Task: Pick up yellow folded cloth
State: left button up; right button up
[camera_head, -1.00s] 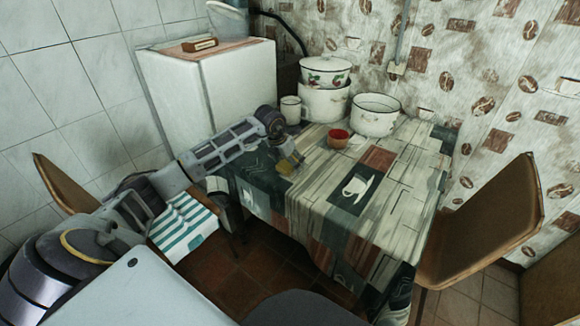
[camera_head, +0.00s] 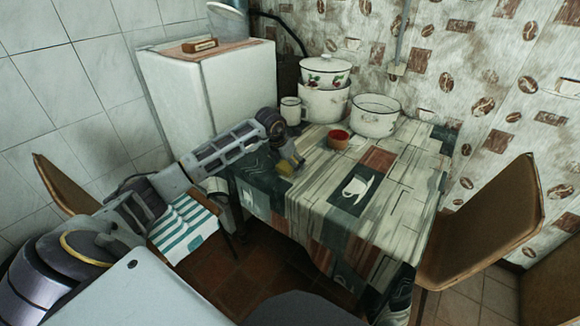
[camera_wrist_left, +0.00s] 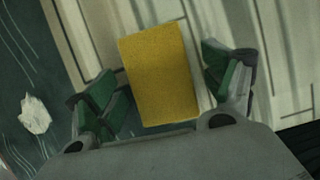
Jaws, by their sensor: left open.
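The yellow folded cloth (camera_wrist_left: 160,74) lies flat on the patterned tablecloth in the left wrist view, between and ahead of my two spread fingers. In the head view only a bit of yellow (camera_head: 288,165) shows beside my gripper at the table's near left part. My left gripper (camera_wrist_left: 160,92) is open and empty, pointing down over the cloth; I cannot tell its exact height above it. The left gripper also shows in the head view (camera_head: 290,163), largely hiding the cloth. My right gripper is not in view.
The table (camera_head: 402,196) bears a red-topped bowl (camera_head: 338,142), a mug (camera_head: 291,111), a white pot (camera_head: 375,118) and stacked enamel pots (camera_head: 324,103) towards the back. A white fridge (camera_head: 235,85) stands at left. Chairs flank the table. The table's right front is clear.

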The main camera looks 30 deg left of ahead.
pick_arm(q)
jog(key=shift+f, duration=0.15)
dwell(0.4)
jog(key=shift+s, duration=0.1)
jog(key=c, duration=1)
